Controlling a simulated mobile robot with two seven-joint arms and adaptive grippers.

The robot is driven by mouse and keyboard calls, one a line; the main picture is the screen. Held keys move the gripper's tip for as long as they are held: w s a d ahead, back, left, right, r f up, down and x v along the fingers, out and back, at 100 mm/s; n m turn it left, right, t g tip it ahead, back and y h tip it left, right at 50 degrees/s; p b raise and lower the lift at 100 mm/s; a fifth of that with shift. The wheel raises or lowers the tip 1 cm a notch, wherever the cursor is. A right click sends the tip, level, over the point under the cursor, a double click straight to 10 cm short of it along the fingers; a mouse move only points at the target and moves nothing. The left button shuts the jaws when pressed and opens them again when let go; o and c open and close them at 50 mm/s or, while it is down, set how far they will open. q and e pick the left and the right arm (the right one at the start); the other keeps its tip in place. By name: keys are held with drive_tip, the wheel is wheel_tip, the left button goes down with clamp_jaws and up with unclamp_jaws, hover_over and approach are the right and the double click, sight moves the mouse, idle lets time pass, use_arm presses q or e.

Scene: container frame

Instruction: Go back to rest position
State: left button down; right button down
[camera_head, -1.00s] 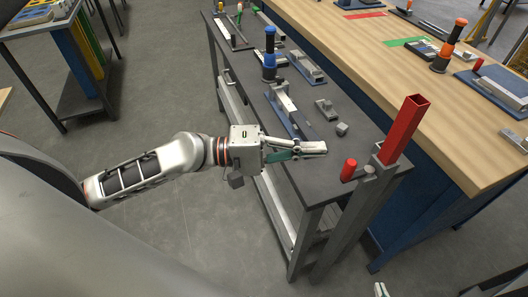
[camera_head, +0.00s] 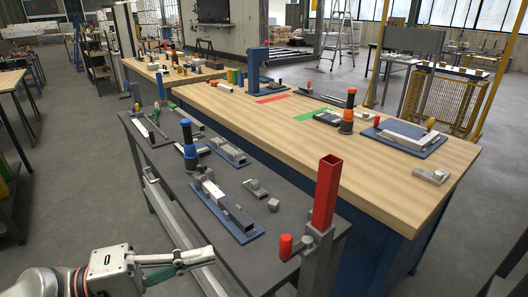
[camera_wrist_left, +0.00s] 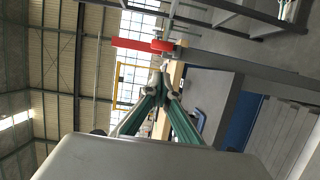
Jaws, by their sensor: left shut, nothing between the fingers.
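My left gripper (camera_head: 192,257) is at the bottom left of the head view, beside the near side of the dark grey table (camera_head: 172,171). It points right and its fingers are shut with nothing between them. In the left wrist view its green-sided fingers (camera_wrist_left: 163,82) meet at the tips, with no object there. It is apart from the table. My right gripper is not in view.
A frame with a red square tube (camera_head: 326,192) and red knob (camera_head: 286,246) stands at the table's near right corner. Blue-based fixtures (camera_head: 222,208) and small metal blocks lie on the table. A wooden workbench (camera_head: 262,115) stands behind. Open floor lies at left.

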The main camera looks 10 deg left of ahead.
use_arm(q)
drive_tip(key=w+a+f+m+t+y, duration=0.2)
drive_tip(key=f+y, duration=0.2)
drive_tip(key=f, duration=0.7)
drive_tip(key=w+a+f+m+t+y, duration=0.1)
drive_tip(key=a+f+y, duration=0.15)
drive_tip(key=f, duration=0.85)
drive_tip(key=s+f+m+y, duration=0.3)
drive_tip(key=s+f, duration=0.1)
drive_tip(key=f, duration=0.4)
drive_tip(key=s+f+m+y, duration=0.3)
drive_tip(key=s+f+y, duration=0.1)
drive_tip(key=f, duration=0.5)
drive_tip(key=shift+s+f+m+g, duration=0.3)
drive_tip(key=shift+s, duration=0.05)
drive_tip(key=shift+a, duration=0.1)
